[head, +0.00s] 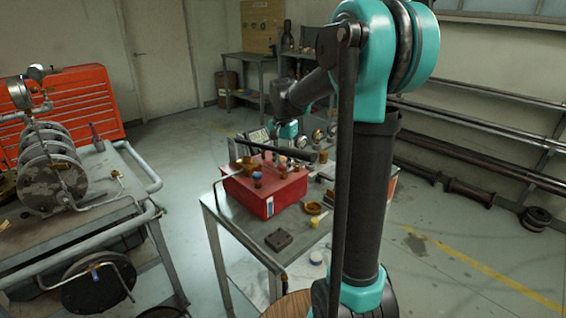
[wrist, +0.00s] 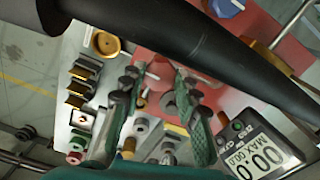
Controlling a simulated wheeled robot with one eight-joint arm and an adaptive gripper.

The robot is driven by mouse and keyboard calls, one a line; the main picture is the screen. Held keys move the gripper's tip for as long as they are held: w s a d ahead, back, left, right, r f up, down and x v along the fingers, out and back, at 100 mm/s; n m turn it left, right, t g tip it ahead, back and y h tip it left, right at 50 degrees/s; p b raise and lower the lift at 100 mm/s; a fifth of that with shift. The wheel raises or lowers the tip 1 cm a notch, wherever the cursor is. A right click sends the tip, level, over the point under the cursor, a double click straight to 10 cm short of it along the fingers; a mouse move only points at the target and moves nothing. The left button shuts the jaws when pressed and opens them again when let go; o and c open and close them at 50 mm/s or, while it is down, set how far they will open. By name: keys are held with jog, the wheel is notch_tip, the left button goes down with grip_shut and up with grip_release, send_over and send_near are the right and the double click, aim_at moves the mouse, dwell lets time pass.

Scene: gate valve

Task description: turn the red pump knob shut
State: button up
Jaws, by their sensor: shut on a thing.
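The red pump box (head: 268,196) stands on the metal bench, and part of its red top (wrist: 283,45) shows in the wrist view. My gripper (head: 288,150) reaches down over the box from behind. In the wrist view my gripper (wrist: 158,80) has its two dark green fingers on either side of a small fitting on the pump. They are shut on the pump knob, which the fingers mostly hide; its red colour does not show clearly. A dark grey round part (wrist: 168,103) shows between the fingers.
A long black pump lever (head: 277,150) passes close over the box and crosses the wrist view (wrist: 190,35). A digital gauge (wrist: 262,150) stands beside the right finger. A blue knob (wrist: 226,7) sits beyond the lever.

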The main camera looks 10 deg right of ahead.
aim_at(284, 165)
dwell(0.4)
jog(key=o, duration=1.2)
jog(key=shift+c, duration=0.2)
notch_tip(284, 165, up, 12)
jog(key=shift+d, duration=0.1)
